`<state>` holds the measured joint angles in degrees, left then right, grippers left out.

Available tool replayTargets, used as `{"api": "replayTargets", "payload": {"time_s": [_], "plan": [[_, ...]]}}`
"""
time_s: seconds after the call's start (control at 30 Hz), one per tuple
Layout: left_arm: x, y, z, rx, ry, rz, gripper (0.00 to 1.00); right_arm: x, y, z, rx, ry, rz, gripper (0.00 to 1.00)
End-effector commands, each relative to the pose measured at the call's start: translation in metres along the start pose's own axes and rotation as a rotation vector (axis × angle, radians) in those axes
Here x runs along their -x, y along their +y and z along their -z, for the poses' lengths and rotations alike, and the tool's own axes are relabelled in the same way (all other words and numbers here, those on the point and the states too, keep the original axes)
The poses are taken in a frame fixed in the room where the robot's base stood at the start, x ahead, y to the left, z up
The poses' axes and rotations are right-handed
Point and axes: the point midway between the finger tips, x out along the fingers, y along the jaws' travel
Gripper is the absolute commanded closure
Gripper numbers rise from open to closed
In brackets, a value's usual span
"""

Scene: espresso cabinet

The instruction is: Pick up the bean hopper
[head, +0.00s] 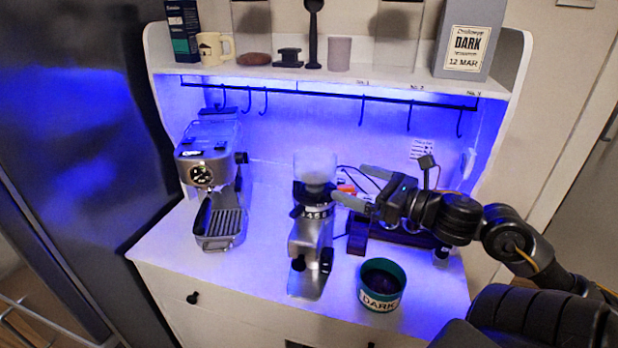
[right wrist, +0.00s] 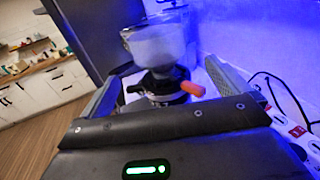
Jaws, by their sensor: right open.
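The bean hopper (head: 315,167) is a translucent cup on top of the grinder (head: 310,241), near the middle of the counter in the head view. In the right wrist view the hopper (right wrist: 155,46) is upright on its dark collar, ahead of the jaws and between the two fingers in the picture. My right gripper (head: 349,184) is open and empty, just right of the hopper and grinder top. In the right wrist view its fingers (right wrist: 165,88) are spread apart. I cannot tell any contact with the hopper. My left gripper is not in view.
An espresso machine (head: 212,180) stands on the left of the counter. A green tin marked DARK (head: 381,285) stands at the front right. A dark box (head: 358,235) and cables lie behind the right gripper. Hooks hang below the upper shelf (head: 300,76). Counter between the machines is clear.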

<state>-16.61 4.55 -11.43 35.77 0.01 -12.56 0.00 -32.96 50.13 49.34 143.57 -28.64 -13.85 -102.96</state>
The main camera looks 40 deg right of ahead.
Motion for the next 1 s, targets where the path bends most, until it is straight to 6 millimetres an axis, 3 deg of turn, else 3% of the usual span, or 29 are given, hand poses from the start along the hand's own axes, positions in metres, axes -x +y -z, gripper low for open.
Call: {"api": "replayTargets", "payload": {"time_s": [0.1, 0.23, 0.37, 0.6, 0.77, 1.0], "plan": [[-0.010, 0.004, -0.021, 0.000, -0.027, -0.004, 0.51, -0.016, 0.002, 0.003, 0.001, -0.004, -0.010, 0.00], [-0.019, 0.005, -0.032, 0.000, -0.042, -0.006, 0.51, -0.035, 0.002, 0.000, 0.001, -0.004, -0.007, 0.00], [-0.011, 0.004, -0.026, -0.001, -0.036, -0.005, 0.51, -0.048, 0.001, -0.003, -0.006, -0.004, -0.004, 0.00], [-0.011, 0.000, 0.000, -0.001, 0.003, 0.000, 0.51, -0.058, 0.001, 0.000, -0.006, -0.001, -0.001, 0.00], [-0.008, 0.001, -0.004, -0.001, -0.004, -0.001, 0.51, -0.060, 0.000, -0.001, -0.007, -0.002, 0.000, 0.00], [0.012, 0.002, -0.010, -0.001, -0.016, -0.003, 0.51, -0.084, 0.001, -0.002, -0.011, -0.004, 0.000, 0.00]]}}
